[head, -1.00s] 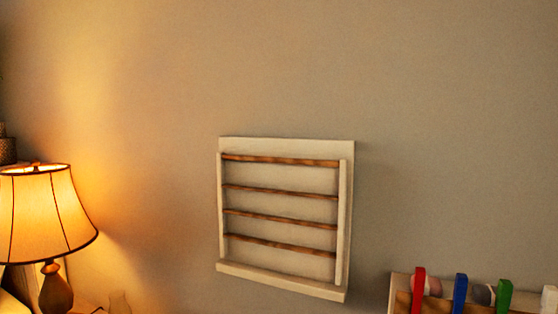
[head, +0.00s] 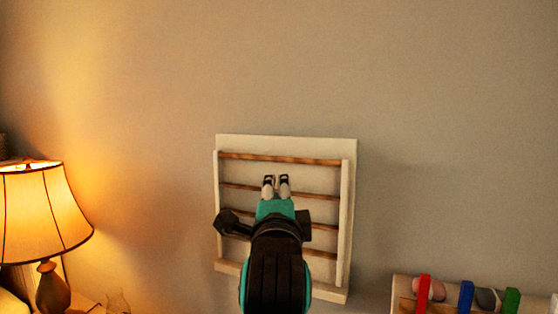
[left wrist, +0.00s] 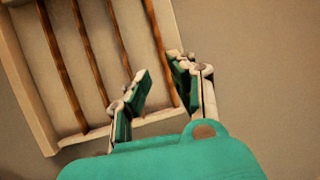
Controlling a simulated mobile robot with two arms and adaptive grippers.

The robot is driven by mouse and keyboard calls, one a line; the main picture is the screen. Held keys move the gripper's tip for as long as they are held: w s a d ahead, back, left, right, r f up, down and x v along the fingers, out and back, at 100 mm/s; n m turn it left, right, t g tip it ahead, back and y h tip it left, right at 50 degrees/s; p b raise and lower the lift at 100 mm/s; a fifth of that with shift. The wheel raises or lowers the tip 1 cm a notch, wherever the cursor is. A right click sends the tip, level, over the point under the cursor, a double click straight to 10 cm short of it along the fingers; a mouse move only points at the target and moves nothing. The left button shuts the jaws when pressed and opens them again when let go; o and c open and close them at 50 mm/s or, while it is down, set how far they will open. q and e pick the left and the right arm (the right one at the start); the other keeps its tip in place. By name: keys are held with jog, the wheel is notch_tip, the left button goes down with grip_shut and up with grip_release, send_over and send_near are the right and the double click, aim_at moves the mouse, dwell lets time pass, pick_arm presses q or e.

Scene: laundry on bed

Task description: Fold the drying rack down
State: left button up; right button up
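The drying rack (head: 347,215) is a cream frame with several brown wooden bars, folded up flat against the wall. In the left wrist view the rack (left wrist: 28,85) appears tilted, at the upper left. My left gripper (head: 276,182) is in front of the rack's middle, below its top bar. Its fingers (left wrist: 160,70) are apart with nothing seen between them. One bar passes behind the gap between the fingers; I cannot tell how far away it is. My arm hides part of the lower bars and the bottom ledge. My right gripper is not in view.
A lit lamp (head: 45,215) stands at the left, with a small glass object (head: 117,302) beside it. A low wooden piece (head: 405,285) with red, blue and green parts is at the lower right. The wall (head: 440,130) above and right of the rack is bare.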

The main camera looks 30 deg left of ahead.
aim_at(279, 161)
pick_arm(q)
jog(key=p+x, duration=0.4)
jog(key=x, duration=1.1)
jog(key=shift+c, duration=0.3)
grip_shut()
jog(key=shift+f, duration=0.1)
